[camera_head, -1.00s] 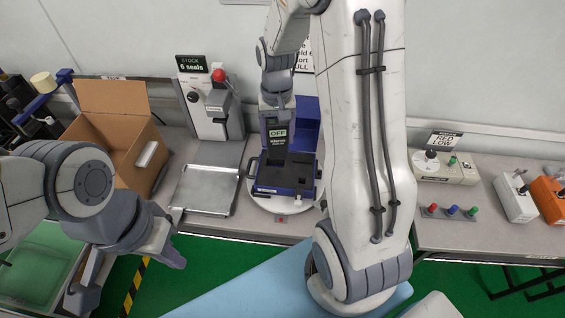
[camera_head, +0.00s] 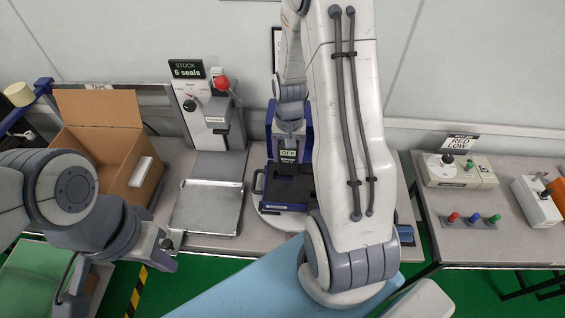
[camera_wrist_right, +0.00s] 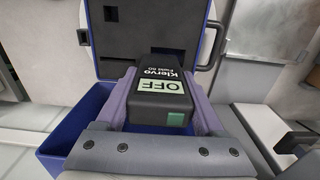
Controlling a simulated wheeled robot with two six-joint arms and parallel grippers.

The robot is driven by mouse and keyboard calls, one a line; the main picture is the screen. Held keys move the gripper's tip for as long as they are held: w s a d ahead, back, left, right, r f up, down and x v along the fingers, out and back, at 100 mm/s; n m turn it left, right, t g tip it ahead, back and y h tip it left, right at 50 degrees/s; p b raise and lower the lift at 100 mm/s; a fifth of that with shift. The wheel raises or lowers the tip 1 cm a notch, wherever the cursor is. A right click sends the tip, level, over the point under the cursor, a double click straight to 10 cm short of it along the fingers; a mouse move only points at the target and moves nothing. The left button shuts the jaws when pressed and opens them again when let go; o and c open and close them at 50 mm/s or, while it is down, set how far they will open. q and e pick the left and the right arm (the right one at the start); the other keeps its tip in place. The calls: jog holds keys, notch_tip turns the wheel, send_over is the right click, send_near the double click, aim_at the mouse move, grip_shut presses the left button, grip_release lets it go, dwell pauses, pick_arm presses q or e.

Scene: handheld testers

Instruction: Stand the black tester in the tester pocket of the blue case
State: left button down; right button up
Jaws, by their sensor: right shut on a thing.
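The black tester (camera_head: 289,158) with an OFF display is held by my right gripper (camera_head: 289,147), above the rear part of the open blue case (camera_head: 284,207). In the right wrist view the tester (camera_wrist_right: 160,77) sits between the two fingers of the right gripper (camera_wrist_right: 165,98), which are shut on it. Beyond it shows the case's black foam (camera_wrist_right: 130,35) with cut-outs. My left gripper (camera_head: 115,284) is open and empty at the lower left, away from the case.
The case's blue lid (camera_head: 271,128) stands up behind the tester. A metal tray (camera_head: 207,207), a lever press (camera_head: 212,112) and a cardboard box (camera_head: 98,155) stand to the left. My right arm hides the area right of the case. A control box (camera_head: 455,171) is farther right.

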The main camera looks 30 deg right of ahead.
aim_at(284, 165)
jog(key=shift+w+a+f, duration=0.45)
jog(key=shift+a, duration=0.05)
jog(key=shift+s+f+p, duration=0.15)
jog(key=shift+f+p, duration=0.15)
jog(key=shift+f, duration=1.75)
grip_shut()
jog(key=o, duration=1.5)
grip_release()
jog(key=shift+r, duration=0.1)
